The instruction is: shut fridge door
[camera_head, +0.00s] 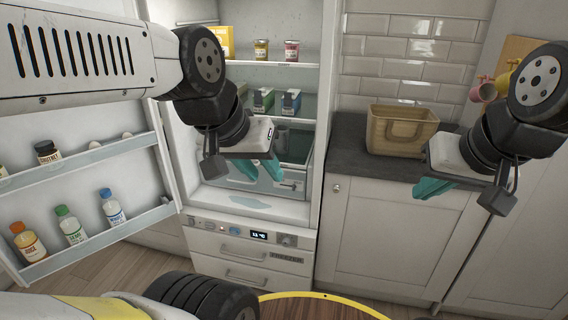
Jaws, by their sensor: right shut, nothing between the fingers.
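The fridge (247,222) stands in the middle with its inside in plain view. Its door (88,178) is swung wide open to the left, with its inner face and bottle racks toward me. My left arm crosses in front of the upper part of the door. My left gripper (262,172), with teal fingers, is in front of the fridge opening, to the right of the door and apart from its visible racks. Whether its fingers are parted is unclear. My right gripper (434,188) is shut and empty, in front of the counter right of the fridge.
Door racks hold several bottles (70,226) and a jar (47,152). Fridge shelves hold jars (291,50) and cartons (291,101). A basket (398,131) stands on the dark counter (352,160). Pink and yellow mugs (483,92) are near my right arm. A yellow-edged round wooden surface (310,308) is at the bottom.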

